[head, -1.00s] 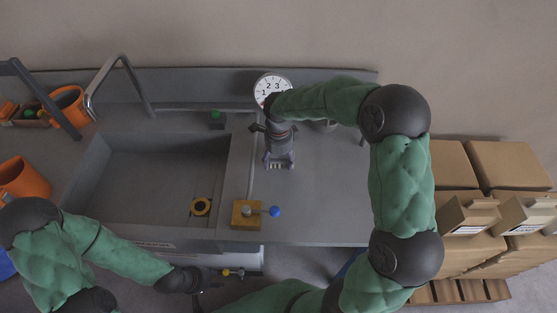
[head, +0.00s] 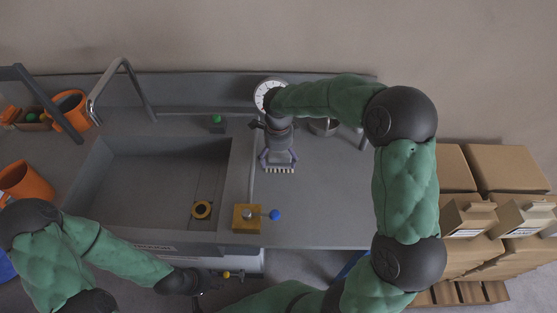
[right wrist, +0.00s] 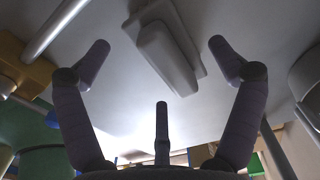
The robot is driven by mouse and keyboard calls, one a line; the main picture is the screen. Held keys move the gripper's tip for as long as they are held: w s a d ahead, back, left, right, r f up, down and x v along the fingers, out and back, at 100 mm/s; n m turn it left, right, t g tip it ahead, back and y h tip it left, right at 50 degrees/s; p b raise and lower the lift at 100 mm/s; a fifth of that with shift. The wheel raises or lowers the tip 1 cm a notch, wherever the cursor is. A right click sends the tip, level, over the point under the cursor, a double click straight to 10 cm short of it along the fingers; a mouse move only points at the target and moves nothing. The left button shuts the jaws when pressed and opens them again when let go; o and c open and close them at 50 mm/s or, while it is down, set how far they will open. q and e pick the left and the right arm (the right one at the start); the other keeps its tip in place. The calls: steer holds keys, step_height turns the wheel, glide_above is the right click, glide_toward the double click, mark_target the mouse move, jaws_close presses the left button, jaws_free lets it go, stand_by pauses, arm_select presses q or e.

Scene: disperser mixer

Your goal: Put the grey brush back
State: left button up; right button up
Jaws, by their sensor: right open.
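A grey block-like thing, apparently the grey brush (right wrist: 168,52), lies on a pale surface ahead of my right gripper in the right wrist view. My right gripper (head: 279,165) is over the grey worktop, right of the sink, with its fingers spread. In the right wrist view its fingertips (right wrist: 157,48) are on either side of the brush, with gaps between.
A wooden block with a blue-knobbed lever (head: 246,217) stands close to the left of my right gripper. A round dial (head: 268,92) and a metal bowl (head: 322,127) are behind it. The sink (head: 150,185) is left. The worktop's right front (head: 325,205) is clear.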

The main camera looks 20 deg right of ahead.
mark_target(279, 158)
step_height(279, 158, up, 9)
steer(key=p, duration=0.2)
steer(key=shift+f+p, duration=0.2)
steer(key=shift+p, duration=0.1)
